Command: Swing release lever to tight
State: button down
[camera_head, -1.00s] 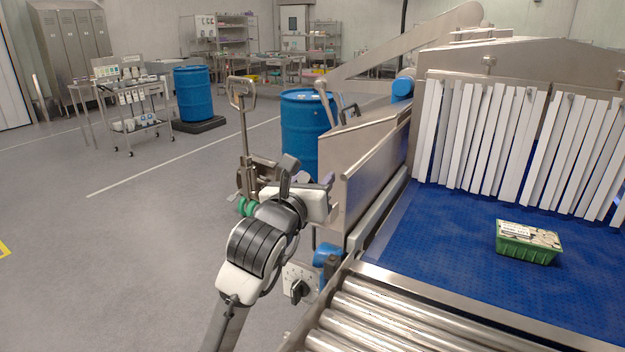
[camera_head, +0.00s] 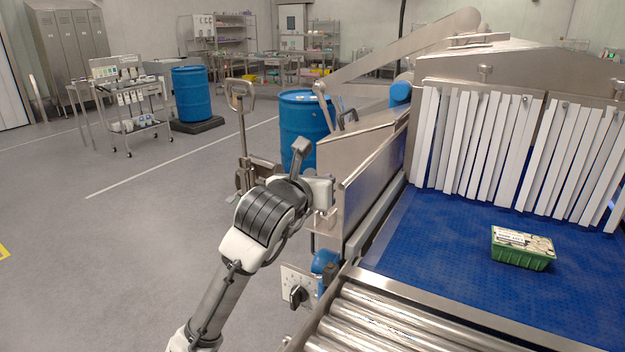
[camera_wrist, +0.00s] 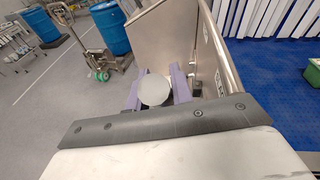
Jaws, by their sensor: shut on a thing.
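In the wrist view, the two purple fingers of my gripper (camera_wrist: 156,92) are closed around a round, light grey disc-shaped end (camera_wrist: 155,90), apparently the release lever's knob. The rest of the lever is hidden beneath it. The gripper is close beside the steel side wall of the conveyor (camera_wrist: 210,50). Whether the lever stands at tight cannot be read.
A switch box with a black knob (camera_head: 297,288) sits just below my wrist. Steel rollers (camera_head: 390,325) and a blue belt (camera_head: 430,235) with a green tray (camera_head: 523,248) are at right. A blue barrel (camera_head: 303,125) and a pallet truck (camera_head: 243,130) stand behind. Open floor lies left.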

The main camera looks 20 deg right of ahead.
jog(key=shift+w+d+r, duration=0.1)
jog(key=shift+w+d, duration=0.05)
jog(key=c, duration=1.2)
grip_release()
jog(key=shift+c, duration=0.2)
jog(key=b+v, duration=0.3)
jog(key=v, duration=1)
jog(key=shift+s+a+r+b, duration=0.2)
jog(key=shift+s+r+b, duration=0.05)
jog(key=shift+r+b, duration=0.15)
